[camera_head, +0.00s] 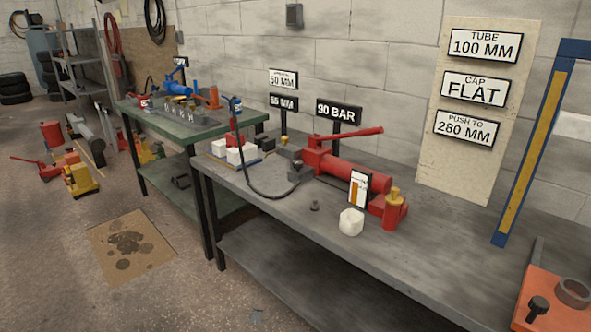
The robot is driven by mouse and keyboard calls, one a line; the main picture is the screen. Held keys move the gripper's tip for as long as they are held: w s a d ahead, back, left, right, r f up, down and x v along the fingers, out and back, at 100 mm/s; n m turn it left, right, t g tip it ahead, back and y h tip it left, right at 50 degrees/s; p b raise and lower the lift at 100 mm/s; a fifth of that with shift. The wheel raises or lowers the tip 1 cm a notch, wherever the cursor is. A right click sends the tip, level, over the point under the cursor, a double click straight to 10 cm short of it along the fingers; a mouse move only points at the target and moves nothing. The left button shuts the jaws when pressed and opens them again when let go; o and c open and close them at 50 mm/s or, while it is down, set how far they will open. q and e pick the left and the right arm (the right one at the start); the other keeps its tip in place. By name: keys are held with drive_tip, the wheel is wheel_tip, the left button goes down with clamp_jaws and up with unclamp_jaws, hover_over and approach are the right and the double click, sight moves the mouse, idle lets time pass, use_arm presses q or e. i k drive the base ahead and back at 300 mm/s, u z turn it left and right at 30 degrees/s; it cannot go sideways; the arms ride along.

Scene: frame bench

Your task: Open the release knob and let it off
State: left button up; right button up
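A red hand pump (335,163) lies on the grey bench, its red lever (352,134) slanting up to the right. A grey block (288,152) is at the pump's left end, where a black hose (256,190) loops down onto the bench. A white card with an orange bar (358,188) is at the pump's right end. Neither of my grippers is in view.
A red cylinder with a yellow top (394,210) and a white rounded block (351,222) stand right of the dark piece. A "90 BAR" sign (339,112) stands behind the pump. An orange fixture (550,300) is at the right. The bench front (300,225) is mostly clear.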

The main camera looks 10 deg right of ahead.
sight(297, 165)
drive_tip(key=u, duration=0.65)
drive_tip(key=i, duration=1.6)
drive_tip(key=z, duration=0.6)
